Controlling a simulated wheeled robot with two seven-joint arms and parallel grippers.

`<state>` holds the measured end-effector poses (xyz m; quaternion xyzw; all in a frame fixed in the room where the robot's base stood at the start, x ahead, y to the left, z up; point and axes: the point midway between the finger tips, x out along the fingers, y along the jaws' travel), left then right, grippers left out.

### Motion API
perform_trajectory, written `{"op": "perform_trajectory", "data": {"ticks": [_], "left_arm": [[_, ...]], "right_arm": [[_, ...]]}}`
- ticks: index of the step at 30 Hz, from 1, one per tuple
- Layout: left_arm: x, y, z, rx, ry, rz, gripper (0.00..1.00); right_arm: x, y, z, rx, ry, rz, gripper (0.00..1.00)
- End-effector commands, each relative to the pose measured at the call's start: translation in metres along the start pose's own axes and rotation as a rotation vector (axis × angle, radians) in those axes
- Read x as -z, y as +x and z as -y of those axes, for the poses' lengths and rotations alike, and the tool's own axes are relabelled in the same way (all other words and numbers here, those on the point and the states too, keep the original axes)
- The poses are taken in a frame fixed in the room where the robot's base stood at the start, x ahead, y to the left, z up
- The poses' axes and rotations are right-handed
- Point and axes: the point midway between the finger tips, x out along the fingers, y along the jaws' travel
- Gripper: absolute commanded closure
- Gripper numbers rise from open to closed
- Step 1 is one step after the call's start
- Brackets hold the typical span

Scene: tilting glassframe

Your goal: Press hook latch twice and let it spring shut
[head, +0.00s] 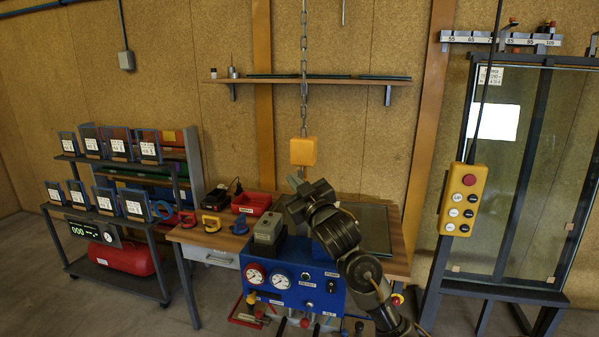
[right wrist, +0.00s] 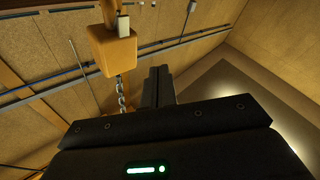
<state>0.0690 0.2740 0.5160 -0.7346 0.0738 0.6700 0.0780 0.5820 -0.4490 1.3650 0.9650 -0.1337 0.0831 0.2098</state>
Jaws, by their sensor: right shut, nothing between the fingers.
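The yellow hoist block (head: 303,152) hangs on a chain in the middle of the head view. A small grey part shows just under it, but the hook and its latch are too small to make out there. In the right wrist view the yellow block (right wrist: 112,52) is at upper left, with a pale grey piece (right wrist: 123,26) at its end; I cannot tell whether that is the latch. My right gripper (head: 296,184) is just below the block in the head view. Its fingers (right wrist: 159,86) are together and empty, apart from the block in the wrist view. My left gripper is out of view.
A yellow push-button pendant (head: 461,200) hangs at right before a tall glass frame (head: 520,160). A blue gauge console (head: 292,278) stands in front of the workbench (head: 402,250). The hoist chain (head: 304,60) runs up past a wall shelf (head: 345,80).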

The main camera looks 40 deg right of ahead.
Motion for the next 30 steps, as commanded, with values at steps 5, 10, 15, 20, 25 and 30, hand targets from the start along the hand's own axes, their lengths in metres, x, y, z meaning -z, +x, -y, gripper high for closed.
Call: {"op": "perform_trajectory", "data": {"ticks": [5, 10, 15, 20, 25, 30], "left_arm": [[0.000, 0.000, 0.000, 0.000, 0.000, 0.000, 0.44], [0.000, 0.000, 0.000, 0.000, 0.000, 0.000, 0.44], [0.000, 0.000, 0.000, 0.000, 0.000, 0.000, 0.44], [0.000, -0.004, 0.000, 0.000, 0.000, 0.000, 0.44], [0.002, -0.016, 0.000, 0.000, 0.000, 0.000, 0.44], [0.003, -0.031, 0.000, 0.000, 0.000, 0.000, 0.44]], "right_arm": [[0.000, 0.000, 0.000, 0.000, 0.000, 0.000, 1.00], [0.000, 0.000, 0.000, 0.000, 0.000, 0.000, 1.00], [0.000, 0.000, 0.000, 0.000, 0.000, 0.000, 1.00], [0.012, 0.003, -0.003, -0.007, 0.016, -0.017, 1.00], [0.061, 0.011, -0.019, -0.073, 0.206, -0.093, 1.00], [0.086, 0.008, -0.054, -0.198, 0.768, -0.081, 1.00]]}}
